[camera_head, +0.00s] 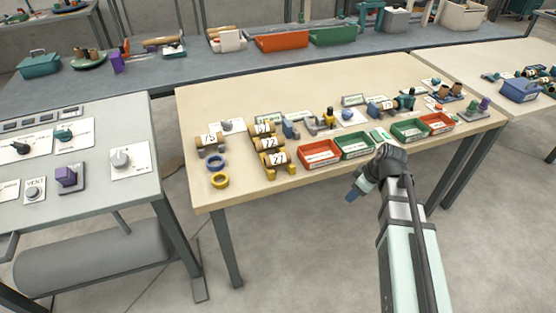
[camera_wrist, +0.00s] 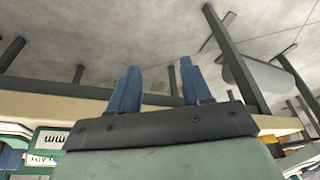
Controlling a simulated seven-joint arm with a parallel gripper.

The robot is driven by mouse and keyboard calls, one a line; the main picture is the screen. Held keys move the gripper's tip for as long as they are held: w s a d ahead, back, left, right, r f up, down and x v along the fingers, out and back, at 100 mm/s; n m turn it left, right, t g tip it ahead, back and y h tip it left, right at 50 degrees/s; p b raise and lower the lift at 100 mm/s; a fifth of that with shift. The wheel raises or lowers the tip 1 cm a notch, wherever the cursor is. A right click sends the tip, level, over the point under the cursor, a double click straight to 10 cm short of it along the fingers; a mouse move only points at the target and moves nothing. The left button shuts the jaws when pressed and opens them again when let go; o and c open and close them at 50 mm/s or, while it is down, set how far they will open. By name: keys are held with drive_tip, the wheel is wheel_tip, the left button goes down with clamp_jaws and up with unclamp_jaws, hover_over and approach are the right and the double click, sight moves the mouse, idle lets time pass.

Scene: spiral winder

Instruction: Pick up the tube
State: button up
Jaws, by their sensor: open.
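Several tan cardboard tubes with number labels lie on the beige table (camera_head: 225,195). One tube (camera_head: 209,138) lies on a grey holder at the left; its label seems to read 75. To its right, a column of tubes rests on yellow stands, including a middle tube (camera_head: 268,143) and a front tube (camera_head: 277,158). Another tube (camera_head: 381,107) lies toward the back middle. Which one the task means cannot be told. My gripper (camera_head: 352,196) hangs off the table's front edge, apart from all tubes. Its blue fingers (camera_wrist: 160,88) are open and empty in the wrist view.
Red (camera_head: 320,154) and green (camera_head: 356,145) bins line the table's front, with another green bin (camera_head: 409,130) farther right. A blue ring (camera_head: 217,165) and yellow ring (camera_head: 220,181) lie at the left. A control bench (camera_head: 75,212) stands left.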

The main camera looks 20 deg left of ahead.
drive_tip(key=a+r+n+y, duration=0.2)
drive_tip(key=a+r+n, duration=0.5)
drive_tip(key=a+r, duration=0.35)
drive_tip(key=n+y, duration=0.1)
drive_tip(key=n, duration=0.5)
approach(281, 157)
drive_tip(key=shift+g, duration=0.4)
drive_tip(key=x, duration=1)
drive_tip(key=shift+w+a+f, duration=0.25)
drive_tip(key=shift+w, duration=0.1)
drive_tip(key=shift+c, duration=0.3)
drive_tip(key=c, duration=0.6)
